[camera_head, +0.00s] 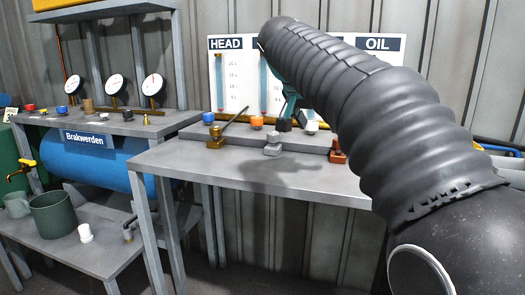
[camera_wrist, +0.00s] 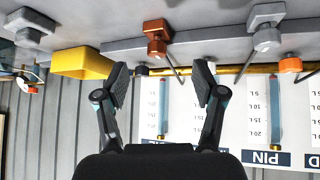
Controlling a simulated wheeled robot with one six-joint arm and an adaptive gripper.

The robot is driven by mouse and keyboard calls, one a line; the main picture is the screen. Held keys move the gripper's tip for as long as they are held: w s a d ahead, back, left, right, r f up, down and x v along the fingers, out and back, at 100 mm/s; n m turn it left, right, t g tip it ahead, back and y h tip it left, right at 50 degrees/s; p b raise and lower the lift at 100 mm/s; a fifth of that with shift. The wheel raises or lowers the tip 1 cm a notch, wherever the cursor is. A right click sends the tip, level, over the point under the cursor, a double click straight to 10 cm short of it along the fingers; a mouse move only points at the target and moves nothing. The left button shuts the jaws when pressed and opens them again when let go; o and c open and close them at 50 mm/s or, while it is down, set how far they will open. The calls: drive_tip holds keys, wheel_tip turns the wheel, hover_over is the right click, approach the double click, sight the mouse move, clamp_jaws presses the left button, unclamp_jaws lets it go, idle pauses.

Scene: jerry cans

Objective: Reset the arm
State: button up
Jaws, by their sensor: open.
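My arm covers the right half of the head view. Part of my gripper (camera_head: 287,108) shows beyond the arm, above the grey workbench (camera_head: 190,160); the rest is hidden. In the wrist view, which looks upside down, my gripper (camera_wrist: 162,80) has its two fingers spread wide with nothing between them. A reddish-brown valve (camera_wrist: 157,32) lies beyond the gap between the fingertips, apart from them.
A white gauge board (camera_head: 232,75) stands behind the bench. A grey valve (camera_head: 272,145) and a brass valve (camera_head: 215,135) sit on its front ledge. A yellow box (camera_wrist: 82,62) is beside one finger. Left are a blue tank (camera_head: 100,160) and a green bucket (camera_head: 53,215).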

drive_tip(key=s+d+f, duration=0.1)
drive_tip(key=s, duration=0.1)
drive_tip(key=s+d+f+n+y, duration=0.1)
drive_tip(key=s+f, duration=0.1)
drive_tip(key=s, duration=0.1)
drive_tip(key=s+f+n, duration=0.1)
drive_tip(key=s, duration=0.2)
drive_tip(key=shift+d+f, duration=0.4)
drive_tip(key=s+f+n+y, duration=0.4)
drive_tip(key=s+f, duration=1.8)
drive_tip(key=shift+s+d+f+n+g, duration=0.3)
drive_tip(key=shift+s+f+n, duration=0.05)
drive_tip(key=shift+f+n, duration=0.05)
idle(0.7)
